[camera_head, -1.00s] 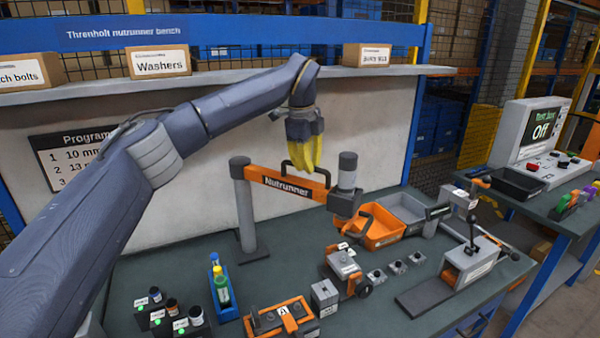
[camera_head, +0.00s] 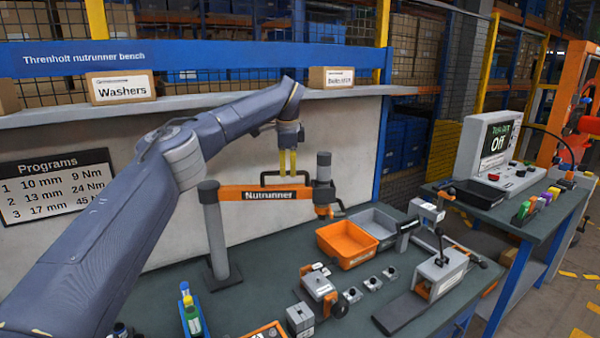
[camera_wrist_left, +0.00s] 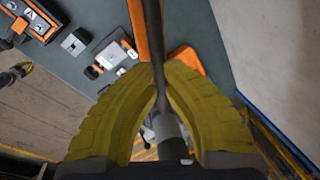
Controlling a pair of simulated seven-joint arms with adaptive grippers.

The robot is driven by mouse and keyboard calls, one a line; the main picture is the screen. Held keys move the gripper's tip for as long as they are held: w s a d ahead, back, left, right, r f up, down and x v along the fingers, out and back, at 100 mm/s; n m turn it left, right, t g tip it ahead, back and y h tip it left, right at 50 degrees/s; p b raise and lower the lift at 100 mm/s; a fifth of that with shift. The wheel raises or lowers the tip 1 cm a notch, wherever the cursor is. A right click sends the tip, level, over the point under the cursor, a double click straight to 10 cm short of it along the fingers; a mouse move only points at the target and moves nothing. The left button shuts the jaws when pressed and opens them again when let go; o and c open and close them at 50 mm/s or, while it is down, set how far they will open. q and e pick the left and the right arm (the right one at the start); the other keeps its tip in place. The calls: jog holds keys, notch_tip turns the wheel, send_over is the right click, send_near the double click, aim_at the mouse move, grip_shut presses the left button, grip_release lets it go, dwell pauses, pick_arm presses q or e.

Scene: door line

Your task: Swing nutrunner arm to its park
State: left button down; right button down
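The nutrunner arm (camera_head: 240,194), an orange beam labelled "Nutrunner", reaches from a grey post (camera_head: 217,240) to a grey tool head (camera_head: 323,170) at its right end. It lies close to the pale back wall. My left gripper (camera_head: 288,174) points down from above, with yellow fingers at the black handle (camera_head: 265,178) on the beam. In the left wrist view the fingers (camera_wrist_left: 161,95) close in on both sides of the dark handle bar (camera_wrist_left: 157,45). A dark, yellow-tipped part at the left edge there looks like my right gripper (camera_wrist_left: 20,72); its opening is too small to tell.
Fixtures and small blocks (camera_head: 320,284) lie in front. A shelf (camera_head: 200,102) with boxes runs above the arm. A "Test bay" console reading "Off" (camera_head: 495,150) stands at right.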

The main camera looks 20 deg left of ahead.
pick_arm(q)
jog(key=shift+f, duration=0.25)
pick_arm(e)
jog(key=shift+w, duration=0.1)
pick_arm(q)
jog(key=c, duration=1.5)
grip_release()
jog(key=shift+o, duration=0.5)
jog(key=shift+r, duration=0.3)
notch_tip(320, 180, up, 11)
jog(key=s, duration=0.2)
jog(key=shift+d+r, duration=0.2)
jog(key=shift+d, duration=0.2)
pick_arm(e)
jog(key=shift+d, duration=0.1)
